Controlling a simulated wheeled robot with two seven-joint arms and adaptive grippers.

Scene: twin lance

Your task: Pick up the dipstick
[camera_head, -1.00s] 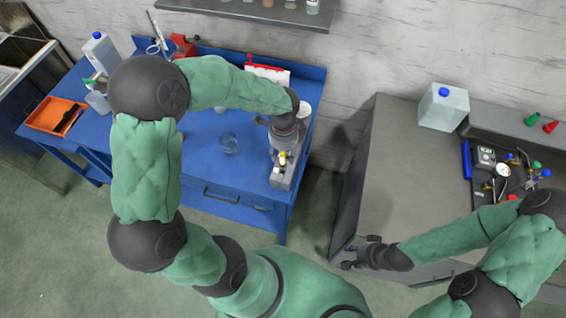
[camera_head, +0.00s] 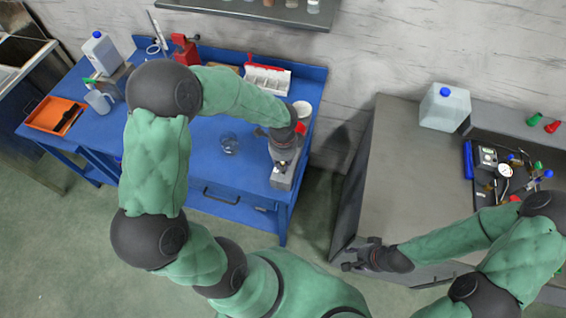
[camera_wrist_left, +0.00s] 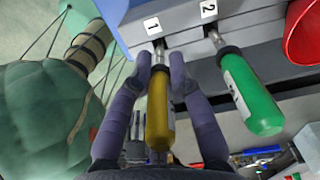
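In the left wrist view, a yellow handle (camera_wrist_left: 158,112) with a thin metal shaft sits at the slot marked 1 of a grey block (camera_wrist_left: 190,75). A green handle (camera_wrist_left: 250,95) sits at the slot marked 2. I cannot tell from markings which one is the dipstick. My left gripper (camera_wrist_left: 161,72) has one finger against each side of the yellow handle. In the head view, my left gripper (camera_head: 284,141) is over the grey block at the blue bench's right end, hiding the handles. My right gripper (camera_head: 357,256) is open and empty beside the grey cabinet.
The blue bench (camera_head: 215,178) holds a glass vessel (camera_head: 229,143), an orange tray (camera_head: 54,115) and a white jug (camera_head: 101,52). A red cup (camera_wrist_left: 303,32) is close to the block.

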